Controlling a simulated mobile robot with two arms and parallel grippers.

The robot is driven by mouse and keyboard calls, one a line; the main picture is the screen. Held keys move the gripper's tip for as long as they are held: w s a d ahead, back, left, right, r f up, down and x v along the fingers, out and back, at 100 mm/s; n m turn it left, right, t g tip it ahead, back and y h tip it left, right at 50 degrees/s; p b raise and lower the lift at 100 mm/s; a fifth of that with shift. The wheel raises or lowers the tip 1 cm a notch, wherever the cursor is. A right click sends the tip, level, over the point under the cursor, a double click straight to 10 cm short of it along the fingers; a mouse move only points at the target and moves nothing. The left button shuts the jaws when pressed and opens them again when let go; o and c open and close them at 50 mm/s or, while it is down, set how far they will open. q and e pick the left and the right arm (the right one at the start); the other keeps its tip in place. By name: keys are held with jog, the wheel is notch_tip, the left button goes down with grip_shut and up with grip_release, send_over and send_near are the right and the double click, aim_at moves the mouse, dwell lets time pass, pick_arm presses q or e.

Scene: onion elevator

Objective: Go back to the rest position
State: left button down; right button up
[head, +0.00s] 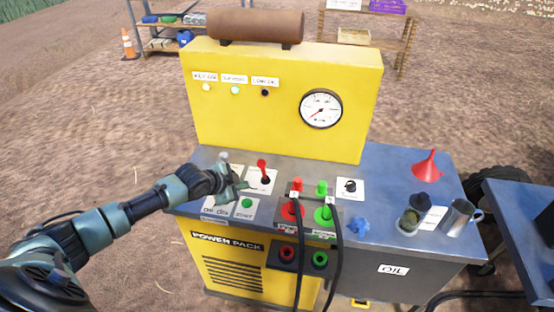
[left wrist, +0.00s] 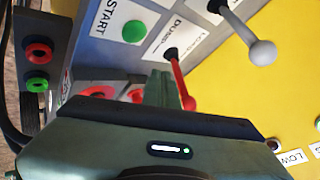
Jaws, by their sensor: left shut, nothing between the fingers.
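My left gripper (head: 240,187) reaches in from the left over the control top of the yellow power pack (head: 280,105). Its fingers are together with nothing between them. In the head view it is close to the red-knobbed lever (head: 262,170) and the green START button (head: 247,203). The left wrist view shows the closed fingers (left wrist: 162,90) beside the red lever (left wrist: 180,75), with the green button (left wrist: 134,32) and a grey ball-ended lever (left wrist: 258,45) nearby. I cannot tell whether the fingers touch the red lever. My right gripper is out of view.
Red and green hose couplings (head: 293,211) with black hoses stand right of the levers. A red funnel (head: 427,167), a jar (head: 409,222), a metal jug (head: 460,217) and a blue rag (head: 360,225) sit on the OIL bench. Shelves and a traffic cone (head: 128,44) stand behind.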

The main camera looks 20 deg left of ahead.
pick_arm(q)
jog(key=s+d+f+n+g+h, duration=0.1)
jog(key=s+d+f+g, duration=0.3)
jog(key=s+d, duration=1.25)
jog(key=s+r+n+g+y, duration=0.1)
jog(key=s+r+n+y, duration=0.25)
jog(key=s+n, duration=0.9)
jog(key=s+f+m+g+b, duration=0.1)
jog(key=s+f+m+b, duration=0.15)
jog(key=f, duration=1.35)
jog(key=s+f+m+g+b, duration=0.15)
jog(key=s+f, duration=0.25)
jog(key=f, duration=1.1)
jog(key=s+a+f+b, duration=0.2)
jog(key=s+f+b, duration=0.2)
jog(key=s+f, duration=1.2)
notch_tip(320, 180, down, 3)
jog(key=shift+f+m+h, duration=0.15)
jog(key=shift+m+h, duration=0.2)
